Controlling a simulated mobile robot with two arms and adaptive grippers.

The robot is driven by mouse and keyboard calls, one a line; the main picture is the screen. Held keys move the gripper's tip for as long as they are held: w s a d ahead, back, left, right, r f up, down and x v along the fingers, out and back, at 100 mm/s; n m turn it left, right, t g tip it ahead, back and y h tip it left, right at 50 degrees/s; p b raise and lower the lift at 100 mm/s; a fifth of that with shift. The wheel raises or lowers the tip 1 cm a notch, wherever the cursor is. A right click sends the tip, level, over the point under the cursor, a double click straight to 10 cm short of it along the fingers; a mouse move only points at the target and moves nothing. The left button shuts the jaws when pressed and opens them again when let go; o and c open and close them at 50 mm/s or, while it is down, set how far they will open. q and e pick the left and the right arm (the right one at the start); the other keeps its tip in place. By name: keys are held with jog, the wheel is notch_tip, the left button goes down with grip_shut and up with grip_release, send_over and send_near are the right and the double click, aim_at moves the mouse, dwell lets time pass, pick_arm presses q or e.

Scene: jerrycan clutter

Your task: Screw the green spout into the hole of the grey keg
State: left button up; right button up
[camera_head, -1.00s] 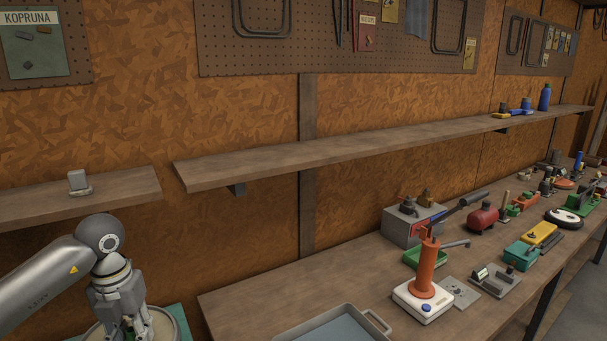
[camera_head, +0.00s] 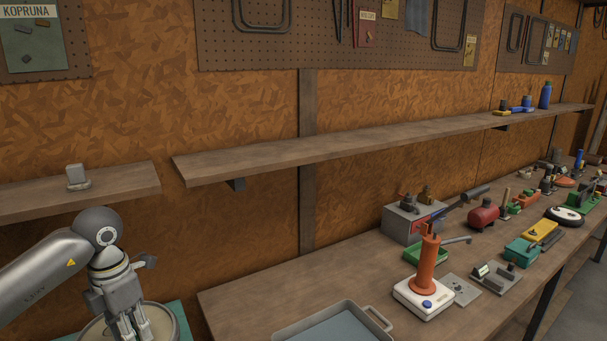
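My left gripper (camera_head: 128,322) points down at the lower left, over a round, pale, rimmed object (camera_head: 167,322). Its fingertips are small and partly cut off by the lower edge, so I cannot tell if they are open or hold anything. The round object is also cut off, and I cannot tell whether it is the grey keg. I cannot make out the green spout with certainty. My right gripper is not in view.
A teal surface (camera_head: 184,318) shows beside the round object. A grey tray (camera_head: 284,334) is at the bottom centre. The bench (camera_head: 245,300) carries an orange cylinder on a white base (camera_head: 426,265), a grey box (camera_head: 398,226), a red tank (camera_head: 483,216) and more clutter. A wall shelf (camera_head: 300,150) is mostly bare.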

pick_arm(q)
jog(key=shift+m, duration=0.6)
jog(key=shift+m+b, duration=0.3)
jog(key=shift+m, duration=2.2)
jog(key=shift+f+m+b, duration=0.1)
jog(key=shift+m+b, duration=0.2)
jog(key=shift+m, duration=0.5)
jog(key=m, duration=0.3)
jog(key=shift+m, duration=0.3)
